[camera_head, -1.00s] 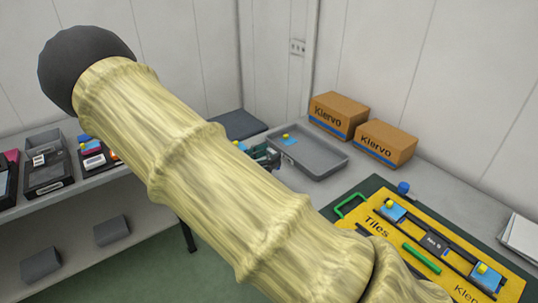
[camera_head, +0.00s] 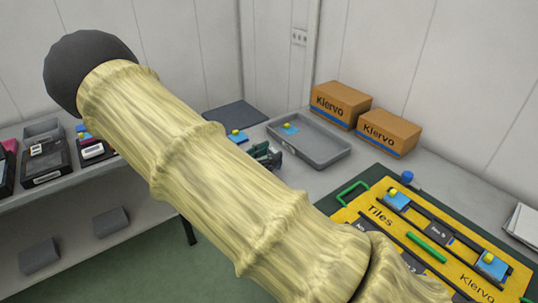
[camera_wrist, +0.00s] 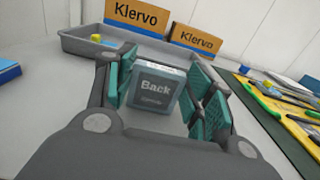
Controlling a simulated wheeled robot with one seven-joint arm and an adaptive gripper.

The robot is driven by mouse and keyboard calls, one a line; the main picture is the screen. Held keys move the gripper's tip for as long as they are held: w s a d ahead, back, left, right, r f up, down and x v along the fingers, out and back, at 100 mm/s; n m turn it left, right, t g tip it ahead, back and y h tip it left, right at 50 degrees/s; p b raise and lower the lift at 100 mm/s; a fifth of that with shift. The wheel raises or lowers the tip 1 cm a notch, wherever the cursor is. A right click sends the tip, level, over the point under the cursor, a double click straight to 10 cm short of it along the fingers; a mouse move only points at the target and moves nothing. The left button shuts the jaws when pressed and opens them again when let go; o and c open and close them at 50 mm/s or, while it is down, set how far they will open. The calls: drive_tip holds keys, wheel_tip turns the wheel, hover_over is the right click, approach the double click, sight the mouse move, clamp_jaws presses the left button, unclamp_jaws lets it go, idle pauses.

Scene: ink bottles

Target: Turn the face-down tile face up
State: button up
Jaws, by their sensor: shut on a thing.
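In the wrist view a dark grey-blue tile (camera_wrist: 155,88) marked "Back" stands upright between the finger pads, its marked side toward the camera. My gripper (camera_wrist: 160,95) is shut on it. In the head view my gripper (camera_head: 264,155) shows beyond my arm, just left of the grey tray, and the arm hides part of it. The held tile is hard to make out there. The yellow Tiles board (camera_head: 355,211) lies at the right, holding dark tiles and blue tiles with yellow knobs.
The grey tray (camera_head: 335,158) holds a blue piece with a yellow knob (camera_head: 290,129). Another blue piece (camera_head: 237,137) lies by the dark mat (camera_head: 236,115). Two Klervo boxes (camera_head: 340,104) (camera_head: 388,132) stand behind the tray. My arm hides much of the table.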

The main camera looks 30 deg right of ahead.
drive_tip(key=o, duration=1.2)
drive_tip(key=shift+a, duration=0.15)
drive_tip(key=a, duration=0.7)
drive_tip(key=s+a, duration=0.1)
drive_tip(key=a, duration=0.3)
drive_tip(key=shift+a, duration=0.35)
